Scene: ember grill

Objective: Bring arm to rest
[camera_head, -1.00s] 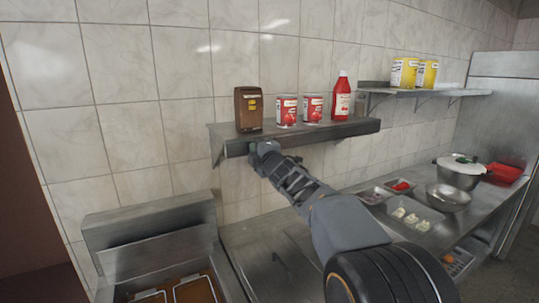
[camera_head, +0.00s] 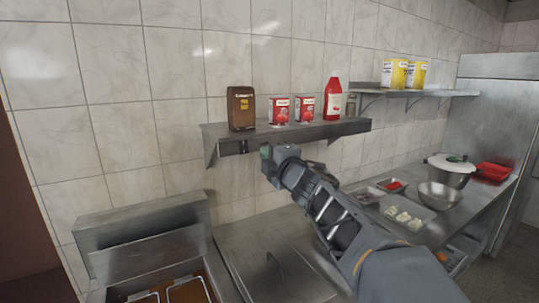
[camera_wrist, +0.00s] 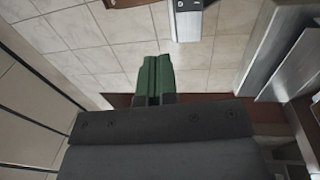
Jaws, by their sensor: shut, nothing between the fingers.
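My gripper (camera_head: 266,153) is at the end of my raised arm, just below the front edge of the lower wall shelf (camera_head: 345,127) in the head view. I cannot tell the exact gap between it and the shelf. In the wrist view its green fingers (camera_wrist: 154,78) are together, with nothing between them. My arm reaches up and left from the lower right of the head view, over the metal counter (camera_head: 240,252).
Yellow cans (camera_head: 395,73) stand on the farther shelf. A fryer (camera_head: 140,240) is at lower left. Bowls and trays, including a metal bowl (camera_head: 438,196), stand on the right counter.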

